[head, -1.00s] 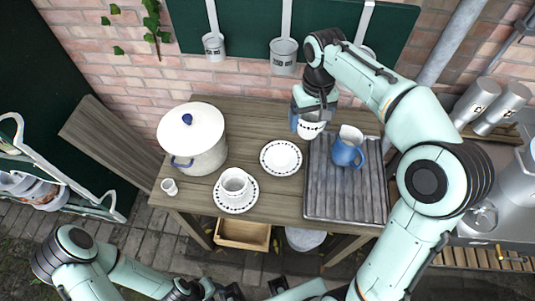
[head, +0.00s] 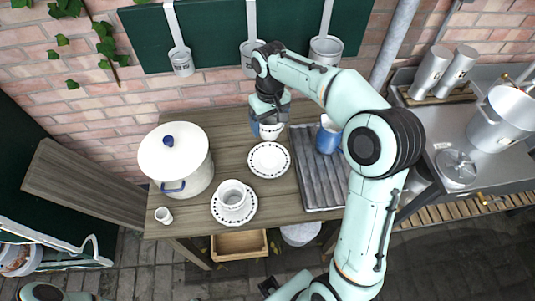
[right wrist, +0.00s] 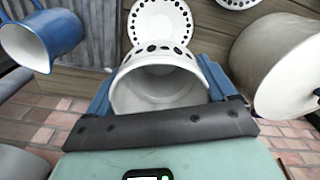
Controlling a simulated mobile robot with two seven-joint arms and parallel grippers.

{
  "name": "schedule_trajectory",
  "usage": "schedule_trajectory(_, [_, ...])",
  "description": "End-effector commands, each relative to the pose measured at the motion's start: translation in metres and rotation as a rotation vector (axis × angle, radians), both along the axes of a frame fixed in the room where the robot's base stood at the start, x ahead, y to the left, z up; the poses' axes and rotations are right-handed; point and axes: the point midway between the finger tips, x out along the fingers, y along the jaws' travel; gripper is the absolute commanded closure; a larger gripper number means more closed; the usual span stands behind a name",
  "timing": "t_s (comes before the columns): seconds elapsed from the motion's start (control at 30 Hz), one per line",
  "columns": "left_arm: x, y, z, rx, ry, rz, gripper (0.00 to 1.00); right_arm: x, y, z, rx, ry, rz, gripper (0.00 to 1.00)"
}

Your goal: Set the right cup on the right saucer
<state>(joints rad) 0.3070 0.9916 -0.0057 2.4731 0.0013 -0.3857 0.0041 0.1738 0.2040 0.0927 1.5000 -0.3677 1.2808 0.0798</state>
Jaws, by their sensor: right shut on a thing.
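My right gripper (head: 270,124) is shut on the right cup (head: 271,132), white with a row of black dots. The cup is behind the right saucer (head: 269,160), toward the wall; its exact height is hard to tell. In the right wrist view the blue fingers of the gripper (right wrist: 160,90) flank the cup (right wrist: 158,88), its mouth facing the camera. The right saucer (right wrist: 160,20), white with a dotted rim, lies empty just beyond it, partly hidden by the cup. My left gripper is out of view.
Left of the right saucer, another cup (head: 232,194) stands on the left saucer (head: 247,213). A white pot (head: 176,168) and a tiny cup (head: 163,215) are farther left. A blue jug (head: 327,138) stands on the ribbed drainboard (head: 318,180) at right.

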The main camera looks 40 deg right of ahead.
Motion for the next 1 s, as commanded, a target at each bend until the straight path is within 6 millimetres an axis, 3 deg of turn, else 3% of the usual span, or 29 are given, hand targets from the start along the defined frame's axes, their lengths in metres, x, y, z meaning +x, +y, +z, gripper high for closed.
schedule_trajectory(0.1, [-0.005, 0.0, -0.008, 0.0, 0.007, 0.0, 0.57, -0.002, 0.0, -0.037, 0.001, 0.006, 0.0, 0.48])
schedule_trajectory(0.33, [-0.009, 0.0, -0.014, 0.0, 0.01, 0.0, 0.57, -0.001, 0.0, -0.089, 0.001, 0.004, -0.001, 0.48])
schedule_trajectory(0.63, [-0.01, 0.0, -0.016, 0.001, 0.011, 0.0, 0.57, 0.0, 0.0, -0.114, 0.0, 0.001, 0.0, 0.48])
schedule_trajectory(0.83, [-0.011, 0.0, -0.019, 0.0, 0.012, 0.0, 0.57, -0.001, 0.0, -0.144, 0.001, 0.003, -0.001, 0.48])
schedule_trajectory(1.0, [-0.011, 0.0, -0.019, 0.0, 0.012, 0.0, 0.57, 0.0, 0.0, -0.148, 0.0, -0.002, 0.0, 0.48])
